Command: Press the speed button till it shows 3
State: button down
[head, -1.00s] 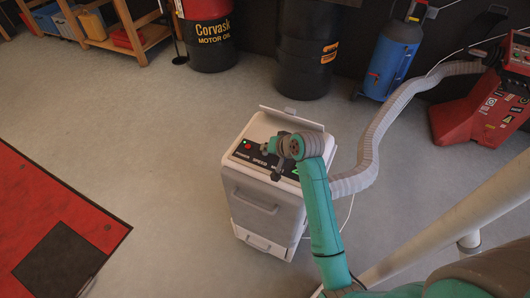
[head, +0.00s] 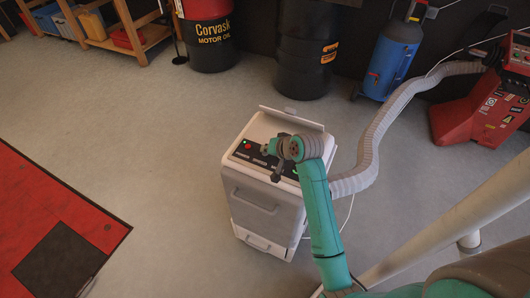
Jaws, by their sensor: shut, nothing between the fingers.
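The white cabinet (head: 262,222) stands on the floor with a dark control panel (head: 243,156) on its sloped top. A red button or lamp (head: 248,146) shows at the panel's left end. A bit of green (head: 296,170) shows at its right end, too small to read as a number. My gripper (head: 277,177) is shut and empty, pointing down over the right-middle part of the panel. My wrist and gripper hide part of the panel, and I cannot make out the speed button or whether the fingertips touch anything.
A raised flap (head: 292,118) stands at the cabinet's back edge. A grey ribbed hose (head: 372,145) runs from its right side to a red machine (head: 484,108). Drums and a blue cylinder (head: 392,65) stand behind.

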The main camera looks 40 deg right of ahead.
dwell(0.3)
jog(key=shift+r, duration=0.8)
jog(key=shift+r, duration=2.5)
